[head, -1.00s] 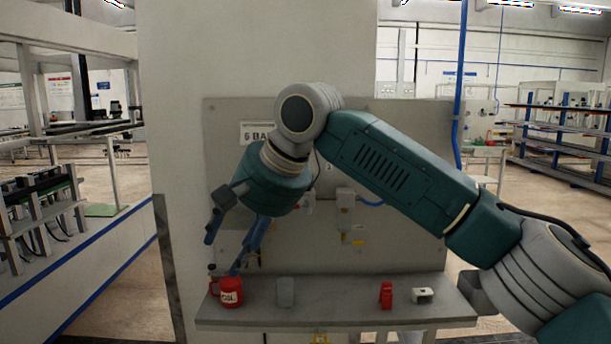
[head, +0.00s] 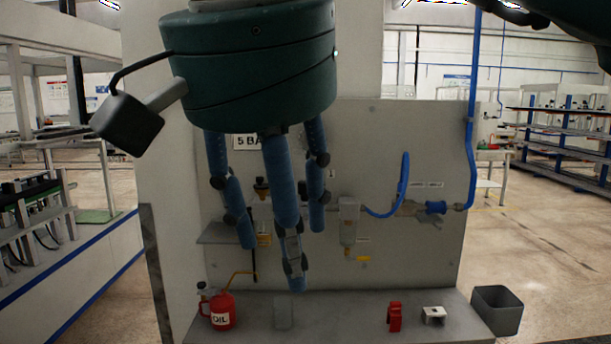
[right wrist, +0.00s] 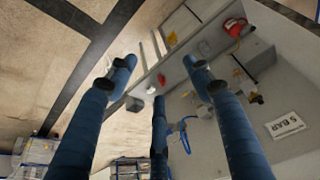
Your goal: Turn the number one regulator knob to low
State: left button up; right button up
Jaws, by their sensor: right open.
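My right gripper (head: 283,235) hangs large in front of the panel, with its blue fingers spread, apart and empty. The same fingers show in the right wrist view (right wrist: 160,85), with the panel beyond them. A small dark and brass fitting (head: 262,188), perhaps a regulator knob, shows between the fingers on the panel. Its knob number and setting are too small to read. A clear-bowled unit (head: 348,225) with a yellow tag is right of the fingers. A "5 BAR" sign (head: 243,142) is partly hidden by the fingers and reads in the right wrist view (right wrist: 287,123).
The shelf below holds a red oil can (head: 222,311), a grey block (head: 283,313), a red item (head: 394,316) and a small pale block (head: 433,315). A grey bin (head: 497,310) is at its right end. A blue hose (head: 403,185) loops from the panel.

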aim_at(302, 185)
jog(key=i, duration=1.7)
